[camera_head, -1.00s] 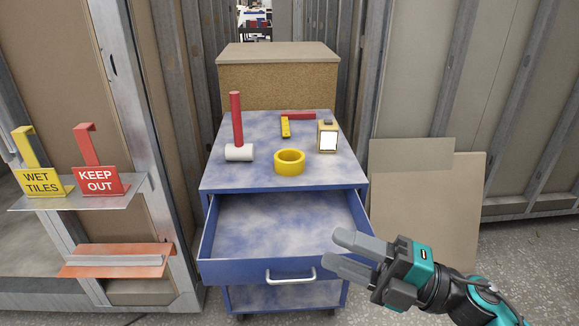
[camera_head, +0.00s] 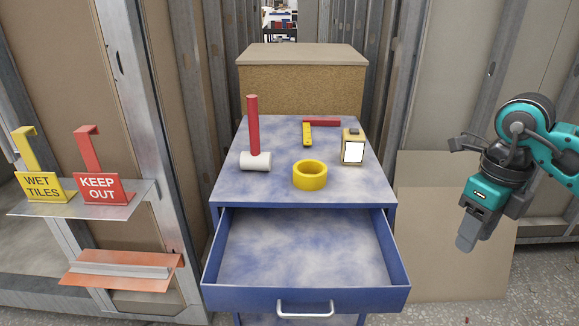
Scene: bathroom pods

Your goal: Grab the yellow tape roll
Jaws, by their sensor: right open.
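The yellow tape roll (camera_head: 310,175) lies flat on the top of the blue cabinet (camera_head: 240,192), near its front edge. My right gripper (camera_head: 466,243) is at the right of the picture, pointing down, clear of the cabinet and well to the right of the roll. It is open and holds nothing; one finger hides most of the other. My left gripper is not in view.
On the cabinet top stand a red-handled mallet (camera_head: 254,140), a yellow and red square (camera_head: 307,133) and a yellow box with a white face (camera_head: 353,148). The cabinet's drawer (camera_head: 305,250) is pulled out and empty. Signs stand on a shelf (camera_head: 125,205) at left.

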